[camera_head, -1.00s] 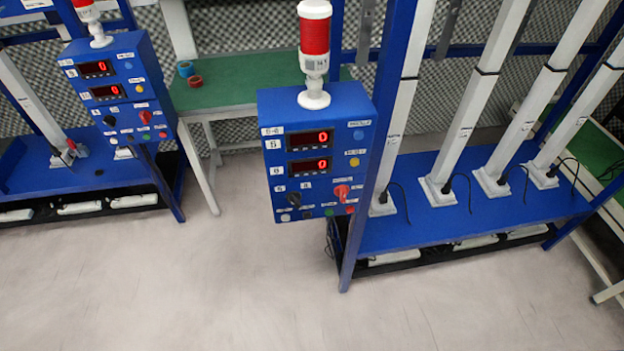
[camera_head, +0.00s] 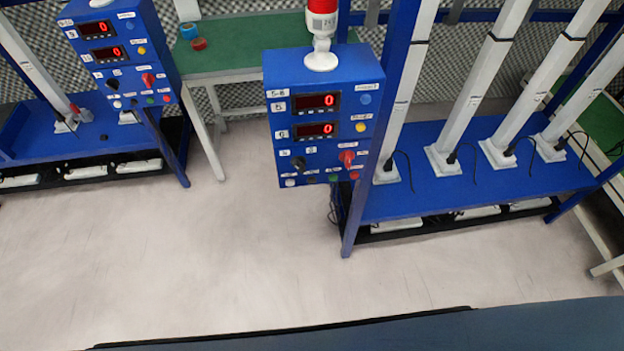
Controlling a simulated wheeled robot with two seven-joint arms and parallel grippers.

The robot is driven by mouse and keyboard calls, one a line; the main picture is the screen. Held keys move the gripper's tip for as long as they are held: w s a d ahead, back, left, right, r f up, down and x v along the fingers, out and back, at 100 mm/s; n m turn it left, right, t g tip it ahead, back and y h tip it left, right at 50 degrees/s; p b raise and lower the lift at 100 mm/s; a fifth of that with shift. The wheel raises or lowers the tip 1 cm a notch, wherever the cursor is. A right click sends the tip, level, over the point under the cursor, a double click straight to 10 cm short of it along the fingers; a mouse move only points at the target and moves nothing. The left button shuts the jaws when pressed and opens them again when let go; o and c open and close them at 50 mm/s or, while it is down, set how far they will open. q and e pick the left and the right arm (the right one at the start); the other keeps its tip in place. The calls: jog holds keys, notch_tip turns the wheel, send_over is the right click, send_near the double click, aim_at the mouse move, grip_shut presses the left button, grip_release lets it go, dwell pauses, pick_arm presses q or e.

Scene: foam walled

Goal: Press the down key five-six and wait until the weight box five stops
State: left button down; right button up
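The blue control box labelled 5-6 (camera_head: 325,73) is in the middle of the head view. Small white (camera_head: 290,183), green (camera_head: 333,178) and red (camera_head: 354,175) buttons line the bottom. The key labels are too small to read. I cannot tell which thing is weight box five. Neither gripper is in view.
A blue rack with slanted white columns (camera_head: 470,100) stands right of the box. Another control box (camera_head: 115,60) is at the left, and a green-topped table (camera_head: 240,60) stands behind. Pale floor (camera_head: 220,260) is clear in front. A dark edge crosses the bottom right.

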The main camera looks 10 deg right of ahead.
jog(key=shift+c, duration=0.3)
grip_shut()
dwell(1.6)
